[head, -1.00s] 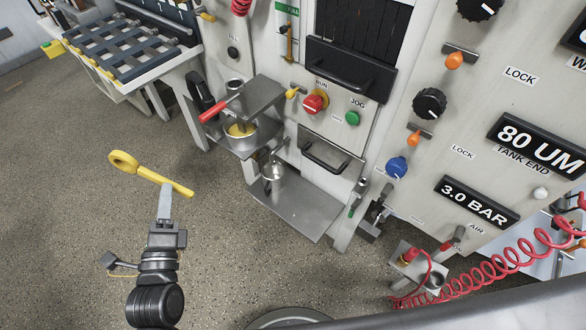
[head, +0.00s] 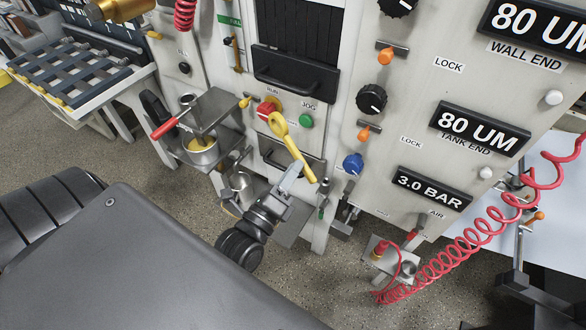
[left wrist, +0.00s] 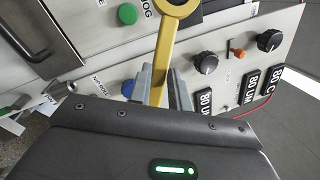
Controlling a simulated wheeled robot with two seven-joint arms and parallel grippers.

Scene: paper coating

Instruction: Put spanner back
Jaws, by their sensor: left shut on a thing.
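The yellow spanner (head: 290,142) is in my left gripper (head: 290,180), in front of the machine panel. Its ring end points up and left, close in the picture to the red RUN knob. In the left wrist view the spanner (left wrist: 166,45) stands between the two fingers of the left gripper (left wrist: 160,88), which are shut on its handle. Its ring end is at the top edge there, partly cut off. The spanner's holding place cannot be made out for sure. My right gripper is not in view.
The machine panel carries a green JOG button (head: 306,121), a blue knob (head: 352,163) and black dials (head: 371,98). A metal bracket with a cup (head: 200,150) and red handle juts out at left. A coiled red hose (head: 480,230) hangs at right. A slatted table (head: 80,75) stands at far left.

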